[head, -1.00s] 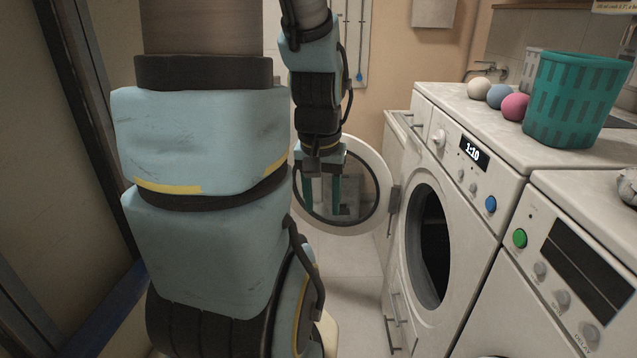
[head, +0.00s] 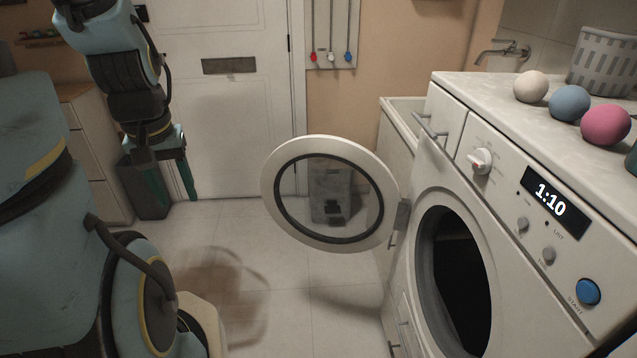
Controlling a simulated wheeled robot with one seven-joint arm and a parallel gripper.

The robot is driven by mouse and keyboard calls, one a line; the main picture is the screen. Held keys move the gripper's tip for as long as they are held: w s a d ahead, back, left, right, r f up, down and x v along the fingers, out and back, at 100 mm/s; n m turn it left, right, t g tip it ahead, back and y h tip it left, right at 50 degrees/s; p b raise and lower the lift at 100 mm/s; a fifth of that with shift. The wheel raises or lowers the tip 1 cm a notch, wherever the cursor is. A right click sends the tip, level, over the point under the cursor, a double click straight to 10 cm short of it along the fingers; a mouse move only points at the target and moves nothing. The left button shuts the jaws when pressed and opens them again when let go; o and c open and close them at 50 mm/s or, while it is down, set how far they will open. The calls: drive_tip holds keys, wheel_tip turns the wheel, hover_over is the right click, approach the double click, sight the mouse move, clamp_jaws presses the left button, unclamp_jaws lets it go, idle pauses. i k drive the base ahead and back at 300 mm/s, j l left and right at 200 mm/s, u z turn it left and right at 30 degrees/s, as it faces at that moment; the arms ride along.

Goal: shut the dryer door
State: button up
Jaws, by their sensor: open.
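The dryer door (head: 297,234), a round white ring with a dark inner rim and clear glass, stands wide open in the head view. It hangs from the hinge (head: 402,216) at the left side of the white dryer (head: 520,262). The dryer's round opening (head: 462,275) is dark and uncovered. My gripper (head: 173,186) is left of the door and apart from it, pointing down with its two green fingers spread and nothing between them.
Wool balls in white, blue and pink (head: 605,124) and a grey basket (head: 602,62) sit on top. A dark bin (head: 143,190) stands behind my gripper. A white house door (head: 235,110) closes the back. The tiled floor (head: 310,285) before the dryer is clear.

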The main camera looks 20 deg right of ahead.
sight(393, 208)
drive_tip(key=i, duration=2)
drive_tip(key=i+z, duration=0.2)
drive_tip(key=i, duration=0.3)
drive_tip(key=i+j+z, duration=0.2)
drive_tip(key=i, duration=0.25)
drive_tip(key=i+j+z, duration=0.2)
drive_tip(key=i, duration=0.3)
drive_tip(key=z, duration=0.55)
